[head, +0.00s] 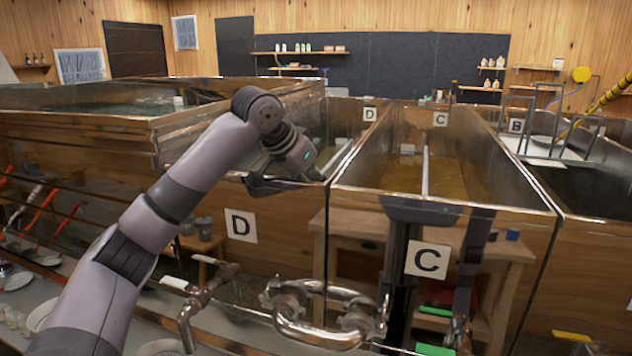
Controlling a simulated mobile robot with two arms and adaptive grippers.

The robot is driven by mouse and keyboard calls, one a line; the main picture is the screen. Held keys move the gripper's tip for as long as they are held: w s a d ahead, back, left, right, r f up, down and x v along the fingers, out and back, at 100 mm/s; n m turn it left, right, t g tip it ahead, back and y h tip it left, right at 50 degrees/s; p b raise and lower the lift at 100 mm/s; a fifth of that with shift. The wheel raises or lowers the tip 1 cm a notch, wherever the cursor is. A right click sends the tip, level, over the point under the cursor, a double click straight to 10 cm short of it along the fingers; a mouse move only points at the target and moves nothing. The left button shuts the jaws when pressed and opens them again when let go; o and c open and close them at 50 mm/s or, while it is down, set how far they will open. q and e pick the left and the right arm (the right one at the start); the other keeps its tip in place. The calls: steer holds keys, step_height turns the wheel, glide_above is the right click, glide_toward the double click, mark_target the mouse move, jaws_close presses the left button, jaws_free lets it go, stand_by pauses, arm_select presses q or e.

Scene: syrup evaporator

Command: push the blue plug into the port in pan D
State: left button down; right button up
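Pan D (275,225) is a metal pan left of centre, with a white D label on its front wall and another at its far end. My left arm comes in from the lower left and reaches over pan D's front rim. My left gripper (285,182) is at that rim, with its dark fingers low against it. I cannot tell whether it is open or holds anything. I cannot make out the blue plug or the port in pan D; the arm and front wall hide part of the inside. My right gripper is not in view.
Pan C (460,185), holding amber liquid, adjoins pan D on the right. Pan B's label (515,126) shows beyond it. A larger raised pan (110,105) stands at the left. Metal pipework (325,315) juts out in front. The shiny front walls show what look like reflections, including a table.

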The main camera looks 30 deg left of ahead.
arm_select(q)
steer(key=shift+f, duration=0.15)
steer(key=c, duration=1.2)
jaws_free()
steer(key=v, duration=1.2)
